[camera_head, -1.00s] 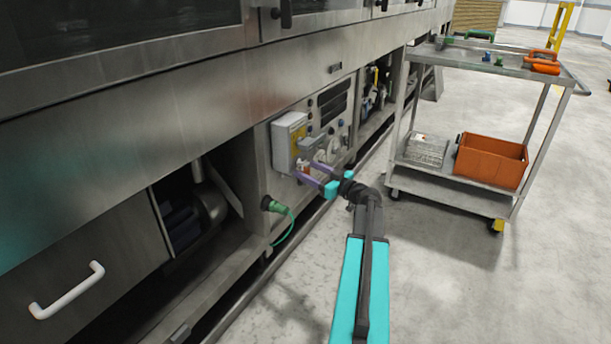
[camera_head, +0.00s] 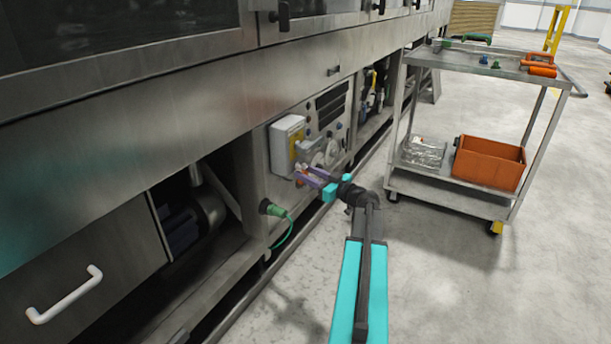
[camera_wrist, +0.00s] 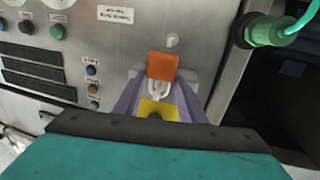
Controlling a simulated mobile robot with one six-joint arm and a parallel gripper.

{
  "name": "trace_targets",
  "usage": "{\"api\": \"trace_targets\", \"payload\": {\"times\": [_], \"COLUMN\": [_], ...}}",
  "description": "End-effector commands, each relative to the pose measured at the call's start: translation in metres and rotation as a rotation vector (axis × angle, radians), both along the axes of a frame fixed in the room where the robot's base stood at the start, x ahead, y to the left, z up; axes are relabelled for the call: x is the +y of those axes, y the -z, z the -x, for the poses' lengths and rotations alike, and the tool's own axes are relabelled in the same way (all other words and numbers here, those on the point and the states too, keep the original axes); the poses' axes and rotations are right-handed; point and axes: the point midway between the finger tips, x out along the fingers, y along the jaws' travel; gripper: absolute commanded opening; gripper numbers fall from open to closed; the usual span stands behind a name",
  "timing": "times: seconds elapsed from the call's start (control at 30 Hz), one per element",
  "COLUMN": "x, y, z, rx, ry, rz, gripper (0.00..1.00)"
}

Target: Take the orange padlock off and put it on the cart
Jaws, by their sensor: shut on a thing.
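The orange padlock (camera_wrist: 162,67) is at the machine's control panel, with its pale shackle (camera_wrist: 158,88) showing beside a yellow plate (camera_wrist: 157,112) in the wrist view. My gripper (camera_wrist: 160,82) has its purple fingers on both sides of the padlock and is shut on it. In the head view my gripper (camera_head: 309,177) is at the panel just below the grey switch box (camera_head: 287,142), and its fingers largely hide the padlock. I cannot tell whether the shackle is still through its hole. The cart (camera_head: 510,72) stands to the right, apart from my gripper.
The cart's top holds an orange tool (camera_head: 540,62) and small blue and green items, with bare metal between. Its lower shelf holds an orange bin (camera_head: 489,160) and a clear package (camera_head: 424,152). A green connector (camera_head: 272,208) with a hose sticks out left of my gripper. Floor between is clear.

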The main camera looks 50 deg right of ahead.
Motion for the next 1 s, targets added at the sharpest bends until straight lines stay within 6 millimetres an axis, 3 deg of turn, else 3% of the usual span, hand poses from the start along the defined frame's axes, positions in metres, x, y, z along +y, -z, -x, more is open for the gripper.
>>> {"api": "trace_targets", "payload": {"times": [0.43,0.67,1.0], "x": [0.000,-0.001,-0.004], "y": [-0.019,-0.018,-0.018], "z": [0.000,0.042,0.118], "rx": [-0.001,0.001,0.000], "ry": [0.000,0.004,0.002], "rz": [0.001,-0.001,0.000], "gripper": [0.12,0.12,0.12]}}
